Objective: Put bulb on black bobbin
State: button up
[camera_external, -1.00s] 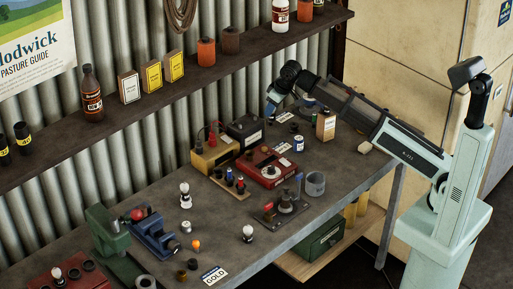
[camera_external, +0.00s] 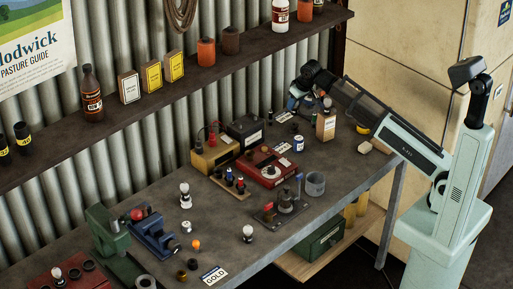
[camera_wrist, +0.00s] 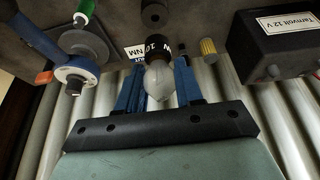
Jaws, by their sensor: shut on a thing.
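My gripper (camera_wrist: 160,92) has blue fingers, shut on a clear glass bulb (camera_wrist: 160,82) with a dark base in the wrist view. The bulb's base points toward the top of that view, with the bench beyond it. In the external view my gripper (camera_external: 297,101) is over the far end of the bench near the wall, and the held bulb is hard to make out there. A dark round piece with a centre hole, perhaps the black bobbin (camera_wrist: 154,14), is on the bench at the wrist view's top, apart from the bulb. I cannot identify it in the external view.
A black battery box (camera_wrist: 283,33) stands to the right in the wrist view, near a yellow ribbed piece (camera_wrist: 208,47). A grey disc-shaped piece (camera_wrist: 88,42) is at left. A tan box (camera_external: 326,125) stands near my gripper. The red device (camera_external: 268,166) sits mid-bench.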

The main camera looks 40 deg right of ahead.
aim_at(296, 109)
jog(key=shift+f, duration=2.45)
jog(key=shift+f, duration=0.15)
jog(key=o, duration=1)
jog(key=shift+o, duration=0.2)
jog(key=v, duration=1.2)
